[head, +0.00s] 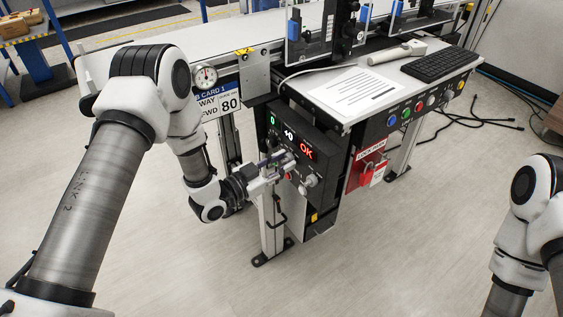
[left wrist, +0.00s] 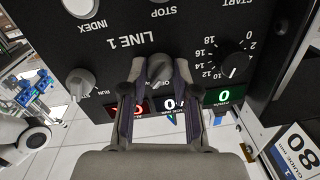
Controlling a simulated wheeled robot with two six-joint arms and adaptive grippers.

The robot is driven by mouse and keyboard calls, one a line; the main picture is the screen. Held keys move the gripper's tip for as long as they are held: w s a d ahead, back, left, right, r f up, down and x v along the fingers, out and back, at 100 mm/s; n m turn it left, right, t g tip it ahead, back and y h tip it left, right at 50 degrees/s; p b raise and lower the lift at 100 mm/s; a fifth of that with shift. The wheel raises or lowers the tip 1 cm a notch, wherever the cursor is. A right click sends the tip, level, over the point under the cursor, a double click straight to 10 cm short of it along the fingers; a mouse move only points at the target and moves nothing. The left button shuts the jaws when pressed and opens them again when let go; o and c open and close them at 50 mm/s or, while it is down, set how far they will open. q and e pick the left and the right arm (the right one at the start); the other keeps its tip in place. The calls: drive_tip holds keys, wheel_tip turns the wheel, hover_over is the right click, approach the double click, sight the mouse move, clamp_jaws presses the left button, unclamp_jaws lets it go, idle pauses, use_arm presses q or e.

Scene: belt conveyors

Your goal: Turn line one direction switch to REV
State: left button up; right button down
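The line 1 control panel (head: 300,160) is a dark box on the conveyor's leg; it appears upside down in the left wrist view, under the label LINE 1 (left wrist: 160,41). A pale rotary switch (left wrist: 160,70) sits between my left gripper's fingertips (left wrist: 159,68). The fingers stand apart on either side of it; I cannot tell whether they touch it. The fingers partly cover its labels, and its setting is unclear. In the head view my left gripper (head: 275,166) is at the panel's front. My right arm shows at the right edge, but its gripper is out of view.
A second pale switch (left wrist: 80,84) by RUN, a numbered dial (left wrist: 233,65) and the INDEX button (left wrist: 82,7) are close by. A red lockout box (head: 366,170), paper (head: 357,91) and keyboard (head: 441,64) are to the right. Floor in front is clear.

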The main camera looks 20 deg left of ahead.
use_arm(q)
drive_tip(key=shift+n, duration=0.3)
clamp_jaws()
drive_tip(key=n+p, duration=0.1)
drive_tip(key=n, duration=0.3)
drive_tip(key=shift+r+g, duration=0.15)
drive_tip(key=shift+g, duration=0.15)
drive_tip(key=n+p, duration=0.1)
drive_tip(key=n, duration=0.7)
drive_tip(key=shift+n+g+p, duration=0.3)
drive_tip(key=shift+n+p, duration=0.05)
drive_tip(key=shift+n, duration=0.05)
drive_tip(key=shift+w+n+h, duration=0.1)
drive_tip(key=shift+n+h, duration=0.2)
drive_tip(key=shift+n, duration=1.5)
drive_tip(key=o, duration=1)
unclamp_jaws()
